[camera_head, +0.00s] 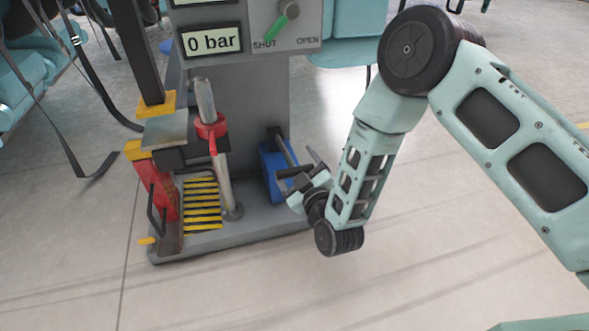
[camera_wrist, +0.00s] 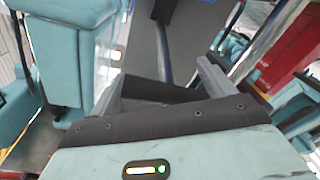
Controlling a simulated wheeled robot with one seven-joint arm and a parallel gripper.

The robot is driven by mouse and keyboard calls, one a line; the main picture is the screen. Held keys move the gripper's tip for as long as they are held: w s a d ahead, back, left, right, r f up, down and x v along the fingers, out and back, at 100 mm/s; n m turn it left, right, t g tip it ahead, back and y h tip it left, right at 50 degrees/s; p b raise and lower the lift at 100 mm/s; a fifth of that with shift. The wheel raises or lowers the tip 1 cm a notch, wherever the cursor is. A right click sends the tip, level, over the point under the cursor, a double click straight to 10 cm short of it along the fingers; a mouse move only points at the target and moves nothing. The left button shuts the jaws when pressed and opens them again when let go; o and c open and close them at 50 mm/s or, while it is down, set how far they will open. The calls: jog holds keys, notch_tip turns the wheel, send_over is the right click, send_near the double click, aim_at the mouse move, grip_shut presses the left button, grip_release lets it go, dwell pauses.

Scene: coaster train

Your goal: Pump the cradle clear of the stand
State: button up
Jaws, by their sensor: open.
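The grey stand (camera_head: 252,100) has a flat base and a display (camera_head: 211,41) reading "0 bar". A green valve handle (camera_head: 274,29) points toward SHUT. A grey plate on a dark block, seemingly the cradle (camera_head: 172,134), sits at the left, above a red upright (camera_head: 163,188). A blue pump unit (camera_head: 271,178) with a slanted lever (camera_head: 286,150) stands at the base's right. My gripper (camera_head: 299,166) is beside this lever, open; whether the lever lies between its fingers is unclear. The wrist view shows my gripper (camera_wrist: 162,85) with fingers spread.
A metal post (camera_head: 222,165) with a red collar (camera_head: 211,127) rises beside a yellow-striped pad (camera_head: 202,204). Teal seats (camera_head: 27,72) with dark hanging straps (camera_head: 62,150) stand at the left. The floor in front of the base is clear.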

jog(key=shift+w+a, duration=0.25)
jog(key=shift+w, duration=0.35)
jog(key=c, duration=1.2)
jog(key=shift+r, duration=0.1)
jog(key=shift+r, duration=0.15)
